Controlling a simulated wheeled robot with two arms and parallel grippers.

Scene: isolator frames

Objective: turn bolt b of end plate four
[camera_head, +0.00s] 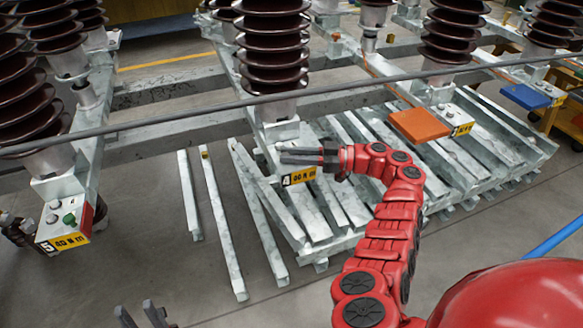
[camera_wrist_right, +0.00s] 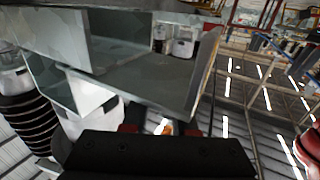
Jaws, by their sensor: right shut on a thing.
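End plate four (camera_head: 299,177), with a yellow label marked 4, is on the front end of a steel beam below a brown insulator stack in the head view. My right gripper (camera_head: 286,156) reaches in from the right just above the label, its fingers close together at the plate's face. It is shut on a bolt there; the fingers hide the bolt, and I cannot read its letter. In the right wrist view the dark gripper body (camera_wrist_right: 155,155) fills the lower middle, under grey steel plates. My left gripper (camera_head: 140,314) is open and empty at the bottom left edge.
Plate five (camera_head: 68,237), with a green-capped bolt, stands at left. Steel beams (camera_head: 222,225) lie on the floor around plate four. An orange plate (camera_head: 419,125) and a blue plate (camera_head: 526,96) sit right. A grey bar (camera_head: 200,109) crosses the view.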

